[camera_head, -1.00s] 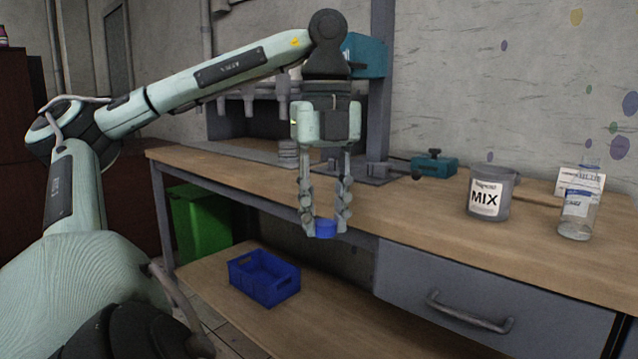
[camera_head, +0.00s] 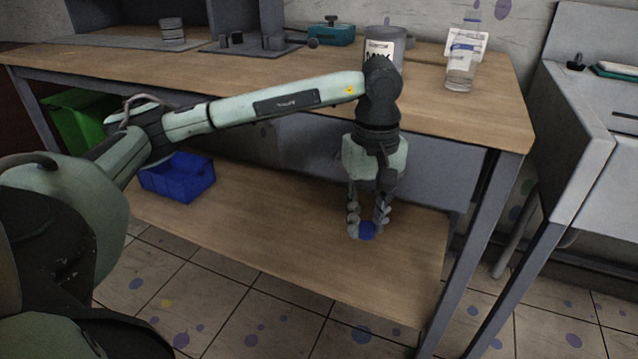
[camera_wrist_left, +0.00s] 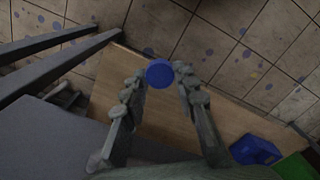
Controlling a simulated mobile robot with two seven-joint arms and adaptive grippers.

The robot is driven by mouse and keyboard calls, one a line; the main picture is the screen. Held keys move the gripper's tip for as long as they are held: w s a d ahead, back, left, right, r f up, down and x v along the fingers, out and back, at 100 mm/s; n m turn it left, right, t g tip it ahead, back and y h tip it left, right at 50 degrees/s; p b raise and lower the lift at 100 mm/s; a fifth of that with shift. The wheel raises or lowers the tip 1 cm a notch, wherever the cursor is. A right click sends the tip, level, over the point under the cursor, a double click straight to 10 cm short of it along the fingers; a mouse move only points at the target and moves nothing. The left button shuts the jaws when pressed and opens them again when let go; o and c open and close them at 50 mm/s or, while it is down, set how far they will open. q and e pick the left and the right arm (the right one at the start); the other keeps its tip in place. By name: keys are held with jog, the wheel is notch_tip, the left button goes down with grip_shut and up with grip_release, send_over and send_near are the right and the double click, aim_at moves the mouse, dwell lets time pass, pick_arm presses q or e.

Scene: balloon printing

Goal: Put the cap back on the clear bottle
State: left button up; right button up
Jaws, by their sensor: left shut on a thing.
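The blue cap (camera_head: 367,231) is held between the fingertips of my left gripper (camera_head: 367,222), which points down in front of the workbench. In the left wrist view the round cap (camera_wrist_left: 159,74) sits between the two fingers, with the lower wooden shelf and the tiled floor beneath it. The clear bottle (camera_head: 460,72) stands upright on the bench top at the back right, with a blue and white label and no cap seen on it. The left gripper is well apart from the bottle, lower and to its left. My right gripper is not in view.
A grey MIX bucket (camera_head: 397,47) stands left of the bottle, partly behind my arm. A white label card (camera_head: 481,40) is behind the bottle. A blue crate (camera_head: 178,178) is on the lower shelf (camera_head: 290,235). A sink unit (camera_head: 600,130) stands at the right.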

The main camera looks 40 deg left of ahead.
pick_arm(q)
jog(key=w+d+f+m, duration=0.2)
jog(key=d+f+m, duration=0.1)
jog(key=d+m, duration=0.5)
jog(key=m, duration=0.3)
jog(key=shift+a, duration=0.1)
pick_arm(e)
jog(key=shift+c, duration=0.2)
